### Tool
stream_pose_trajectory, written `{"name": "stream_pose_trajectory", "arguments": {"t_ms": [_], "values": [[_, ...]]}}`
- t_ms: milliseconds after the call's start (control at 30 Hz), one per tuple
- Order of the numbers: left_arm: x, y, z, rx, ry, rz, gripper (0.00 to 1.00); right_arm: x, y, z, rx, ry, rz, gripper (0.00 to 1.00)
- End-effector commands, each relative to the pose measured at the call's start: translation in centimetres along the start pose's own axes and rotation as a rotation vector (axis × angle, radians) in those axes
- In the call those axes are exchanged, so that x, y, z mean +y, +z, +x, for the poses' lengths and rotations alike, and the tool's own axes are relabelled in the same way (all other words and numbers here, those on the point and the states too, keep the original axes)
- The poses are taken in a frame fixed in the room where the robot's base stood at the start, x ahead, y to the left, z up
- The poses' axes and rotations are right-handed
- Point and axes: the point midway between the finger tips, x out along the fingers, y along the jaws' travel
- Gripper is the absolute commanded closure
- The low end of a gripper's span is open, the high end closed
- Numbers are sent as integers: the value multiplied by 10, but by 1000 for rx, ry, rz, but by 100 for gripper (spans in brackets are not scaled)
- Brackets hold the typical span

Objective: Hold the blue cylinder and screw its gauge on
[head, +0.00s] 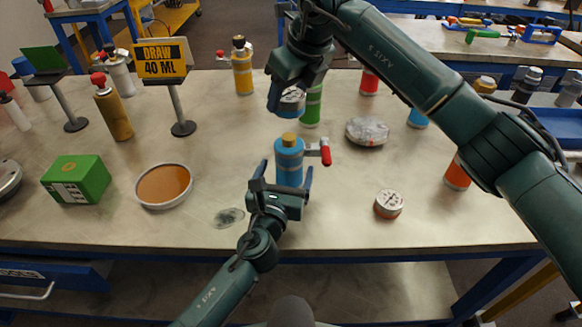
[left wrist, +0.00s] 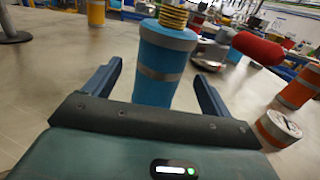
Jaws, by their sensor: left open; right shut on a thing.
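The blue cylinder (head: 289,160) stands upright on the table, with a brass threaded top and a red-handled valve (head: 320,152) on its right side. My left gripper (head: 282,178) is open, its fingers on either side of the blue cylinder. The left wrist view shows the blue cylinder (left wrist: 165,68) between the fingers, with gaps on both sides. My right gripper (head: 284,92) is shut on a round gauge (head: 292,104), held above and just behind the cylinder's top, apart from it.
A green cylinder (head: 311,106) stands behind the blue one. A grey round lump (head: 367,131) and an orange cylinder (head: 457,174) are to the right. A brown-filled dish (head: 164,185), green box (head: 77,179) and sign (head: 162,62) are left. The table's front is mostly clear.

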Motion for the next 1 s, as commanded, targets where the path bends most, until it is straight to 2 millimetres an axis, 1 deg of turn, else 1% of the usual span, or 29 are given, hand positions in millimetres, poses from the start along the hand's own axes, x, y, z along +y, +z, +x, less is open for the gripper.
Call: {"name": "stream_pose_trajectory", "arguments": {"t_ms": [33,100,233,367,633,1000], "values": [[0,1,9,-1,0,-1,16,0,0,0,-1,0,0,69],[0,1,18,-1,0,1,16,0,0,0,-1,0,0,69],[0,0,30,0,0,0,16,0,0,0,-1,0,0,69],[0,0,34,0,-1,-1,16,0,0,0,-1,0,0,69],[0,0,34,0,-1,-1,16,0,0,0,-1,0,0,69],[0,0,34,0,-1,0,46,0,0,0,-1,0,0,69]]}}
